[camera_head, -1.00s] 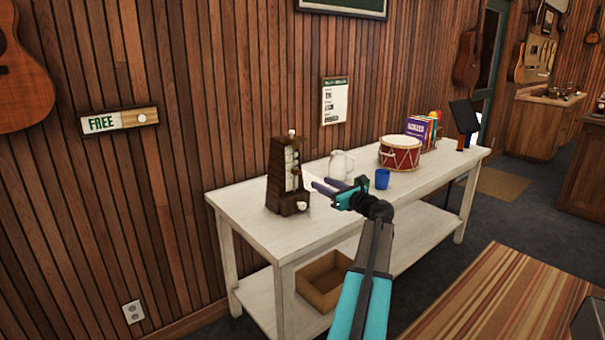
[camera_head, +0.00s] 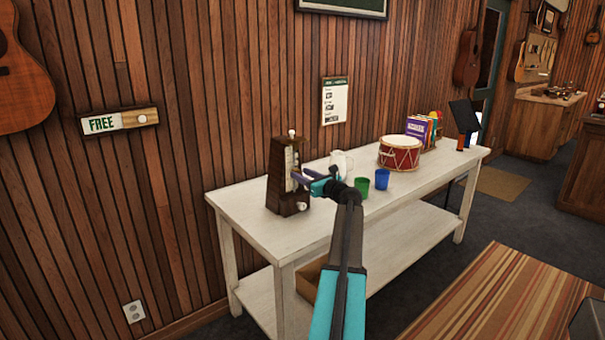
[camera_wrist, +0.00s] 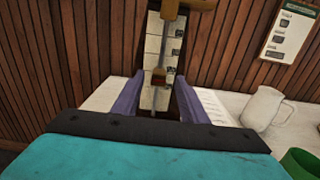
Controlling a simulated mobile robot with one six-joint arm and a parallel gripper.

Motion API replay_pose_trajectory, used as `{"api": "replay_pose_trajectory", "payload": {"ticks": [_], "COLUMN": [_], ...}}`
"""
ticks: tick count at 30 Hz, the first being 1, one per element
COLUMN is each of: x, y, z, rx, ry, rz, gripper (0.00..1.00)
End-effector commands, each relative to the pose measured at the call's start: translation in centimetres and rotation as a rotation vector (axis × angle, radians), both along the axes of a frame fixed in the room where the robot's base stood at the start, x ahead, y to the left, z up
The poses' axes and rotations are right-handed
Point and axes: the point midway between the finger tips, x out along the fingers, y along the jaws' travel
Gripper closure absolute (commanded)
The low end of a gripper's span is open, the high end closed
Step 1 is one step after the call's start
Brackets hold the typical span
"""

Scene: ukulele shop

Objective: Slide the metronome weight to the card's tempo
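The dark wooden metronome (camera_head: 283,180) stands upright at the left end of the white table. Its pale scale plate (camera_wrist: 152,48) and thin upright rod (camera_wrist: 168,50) show in the wrist view. A small reddish-brown piece (camera_wrist: 158,77) sits on the rod, and a brown-gold piece (camera_wrist: 190,4) is cut off at the top; I cannot tell which is the weight. My gripper (camera_head: 298,181) is open at the metronome's front, its purple fingers (camera_wrist: 160,92) either side of the rod. A white sheet (camera_wrist: 218,103) lies right of the metronome; its print is unreadable.
A white pitcher (camera_head: 342,162), green cup (camera_head: 361,187), blue cup (camera_head: 382,179) and red drum (camera_head: 400,153) stand right of the metronome. A printed notice (camera_head: 335,101) hangs on the wall. The table's (camera_head: 270,238) front left is clear.

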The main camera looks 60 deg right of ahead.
Motion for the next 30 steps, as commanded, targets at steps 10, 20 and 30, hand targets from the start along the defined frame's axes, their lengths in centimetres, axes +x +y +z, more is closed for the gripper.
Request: {"api": "replay_pose_trajectory", "payload": {"ticks": [10, 20, 30], "x": [1.37, 1.33, 1.29], "y": [-0.39, -0.38, -0.44], "z": [0.00, 0.01, -0.39], "rx": [0.000, 0.000, 0.000], "ry": [0.000, 0.000, 0.000], "rz": [0.001, 0.000, -0.001], "gripper": [0.61, 0.84, 1.00]}}
